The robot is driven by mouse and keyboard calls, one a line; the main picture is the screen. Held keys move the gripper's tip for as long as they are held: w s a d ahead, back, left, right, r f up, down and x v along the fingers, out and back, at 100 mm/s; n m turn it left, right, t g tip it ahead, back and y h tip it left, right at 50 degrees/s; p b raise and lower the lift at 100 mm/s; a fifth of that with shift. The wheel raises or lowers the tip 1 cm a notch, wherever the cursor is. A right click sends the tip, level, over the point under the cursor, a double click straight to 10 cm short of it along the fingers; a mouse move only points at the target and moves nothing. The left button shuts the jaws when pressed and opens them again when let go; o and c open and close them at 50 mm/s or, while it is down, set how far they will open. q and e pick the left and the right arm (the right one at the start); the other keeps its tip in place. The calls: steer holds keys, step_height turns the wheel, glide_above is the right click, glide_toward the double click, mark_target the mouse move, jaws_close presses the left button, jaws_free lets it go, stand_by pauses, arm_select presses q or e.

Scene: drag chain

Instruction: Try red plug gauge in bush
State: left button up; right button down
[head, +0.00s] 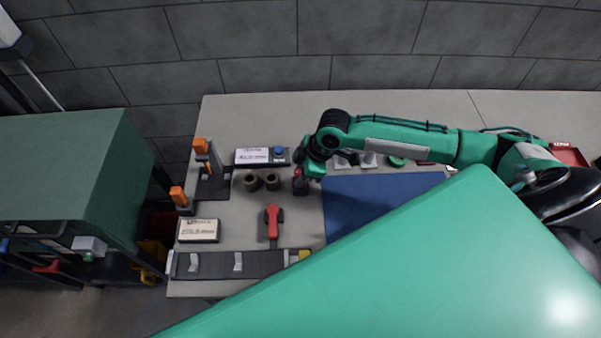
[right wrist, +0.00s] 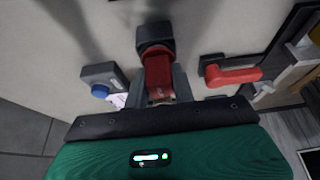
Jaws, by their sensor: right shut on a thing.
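My right gripper (head: 308,170) is shut on the red plug gauge (head: 299,183), just right of two brown bushes. In the right wrist view the red body of the gauge (right wrist: 158,72) sits between the fingers of the gripper (right wrist: 158,88). A black square block (right wrist: 155,36) shows at its far end; I cannot tell whether it is part of the gauge or a holder. The left bush (head: 251,182) and the right bush (head: 272,181) stand side by side on the table, apart from the gauge. My left gripper is not in view.
A box with a blue button (head: 279,153) stands behind the bushes. A red-handled tool (head: 273,218) lies in front. A dark rack with orange parts (head: 208,185), a label plate (head: 198,230), a drag chain strip (head: 240,265) and a blue mat (head: 350,200) surround them.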

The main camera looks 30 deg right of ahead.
steer(key=shift+r+p, duration=2.6)
steer(key=shift+r, duration=0.25)
